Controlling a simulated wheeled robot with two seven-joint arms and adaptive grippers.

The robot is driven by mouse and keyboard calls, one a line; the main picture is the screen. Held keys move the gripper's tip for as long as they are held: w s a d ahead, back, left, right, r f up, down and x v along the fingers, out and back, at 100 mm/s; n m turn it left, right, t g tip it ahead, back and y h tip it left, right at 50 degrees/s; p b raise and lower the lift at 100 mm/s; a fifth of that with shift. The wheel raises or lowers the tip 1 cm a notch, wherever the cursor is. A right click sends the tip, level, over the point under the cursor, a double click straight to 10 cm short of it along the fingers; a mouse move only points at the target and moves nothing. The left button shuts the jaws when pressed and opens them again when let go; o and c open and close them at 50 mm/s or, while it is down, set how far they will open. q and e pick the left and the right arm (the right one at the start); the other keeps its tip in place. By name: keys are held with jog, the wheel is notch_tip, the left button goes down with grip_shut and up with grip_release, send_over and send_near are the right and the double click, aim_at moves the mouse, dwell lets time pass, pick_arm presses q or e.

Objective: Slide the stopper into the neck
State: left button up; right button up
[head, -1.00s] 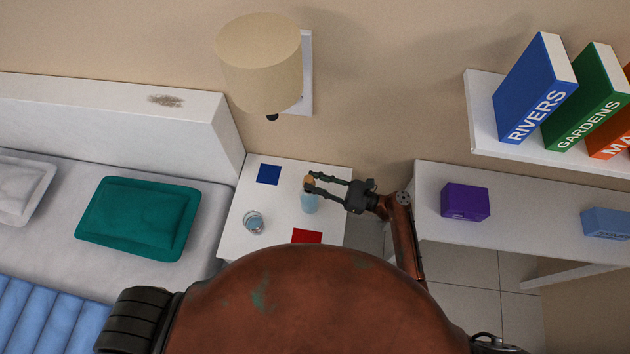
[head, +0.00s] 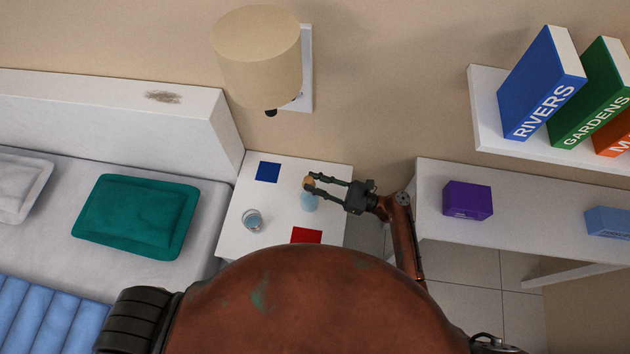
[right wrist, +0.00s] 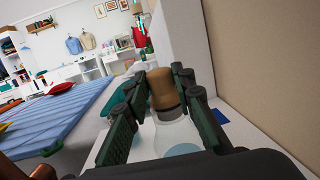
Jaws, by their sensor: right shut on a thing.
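The cork-coloured stopper (head: 308,184) is between the fingertips of my right gripper (head: 312,185), which is shut on it. It also shows in the right wrist view (right wrist: 162,89), upright, with a dark band at its lower end. The pale blue glass bottle (head: 308,202) stands on the white bedside table (head: 232,232) just under the stopper. In the right wrist view the clear bottle (right wrist: 174,132) lies directly below the stopper's lower end. I cannot tell how far the stopper sits in the neck. My left gripper is not in view.
A glass of water (head: 252,219) stands left of the bottle. A blue square (head: 268,172) and a red square (head: 306,236) lie on the table. A lamp (head: 258,55) hangs above. The bed is left; a desk with a purple box (head: 467,201) is right.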

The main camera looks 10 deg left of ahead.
jog(key=shift+f, duration=0.25)
jog(key=o, duration=1)
notch_tip(320, 180, up, 10)
dwell(0.4)
